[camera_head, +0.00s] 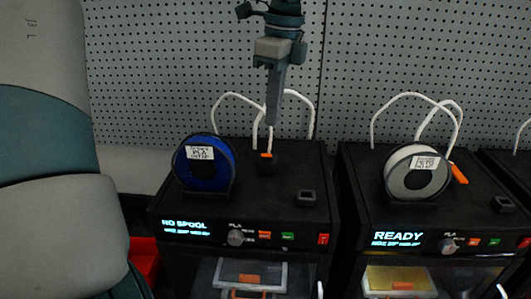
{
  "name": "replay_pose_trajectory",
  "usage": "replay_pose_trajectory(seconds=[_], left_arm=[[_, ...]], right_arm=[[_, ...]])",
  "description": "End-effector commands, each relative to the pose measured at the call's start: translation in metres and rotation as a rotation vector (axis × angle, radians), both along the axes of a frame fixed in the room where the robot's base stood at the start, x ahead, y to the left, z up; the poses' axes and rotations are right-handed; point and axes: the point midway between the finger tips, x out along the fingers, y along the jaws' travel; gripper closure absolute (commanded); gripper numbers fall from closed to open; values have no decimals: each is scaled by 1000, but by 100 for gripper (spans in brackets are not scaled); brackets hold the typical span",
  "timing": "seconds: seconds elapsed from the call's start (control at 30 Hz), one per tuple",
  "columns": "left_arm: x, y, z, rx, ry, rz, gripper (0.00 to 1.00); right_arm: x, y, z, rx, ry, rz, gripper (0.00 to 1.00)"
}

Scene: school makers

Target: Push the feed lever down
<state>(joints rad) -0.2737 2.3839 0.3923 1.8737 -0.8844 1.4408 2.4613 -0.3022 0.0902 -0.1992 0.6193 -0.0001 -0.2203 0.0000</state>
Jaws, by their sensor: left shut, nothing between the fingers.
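Two black printers stand side by side. The left printer (300,190) shows "NO SPOOL" and carries a blue spool (207,165). The right printer (365,190) shows "READY" and carries a white spool (400,180). On the left printer's top, behind the spool's right side, is a small black block with an orange piece (266,155), which looks like the feed lever. The right printer has a similar orange lever (459,173), tilted. My left gripper (273,121) points down, shut and empty, just above the left printer's orange piece; contact cannot be told. My right gripper is out of view.
White tubes (235,96) arch behind the left printer and others (400,96) behind the right one. A grey pegboard (150,60) stands behind. A red bin (146,258) sits at lower left. My own arm link fills the left edge.

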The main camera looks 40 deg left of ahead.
Motion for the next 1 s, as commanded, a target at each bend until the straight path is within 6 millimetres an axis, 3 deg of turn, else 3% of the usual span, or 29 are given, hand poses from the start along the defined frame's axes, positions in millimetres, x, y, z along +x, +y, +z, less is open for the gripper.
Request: replay_pose_trajectory(seconds=[0.47,0.7,1.0], left_arm=[[-2,4,-39,-2,3,-2,100],[-2,5,-60,-2,0,-1,100],[-3,6,-68,-1,0,0,100]], right_arm=[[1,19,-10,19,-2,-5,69],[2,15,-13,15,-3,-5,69],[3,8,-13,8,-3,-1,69]])
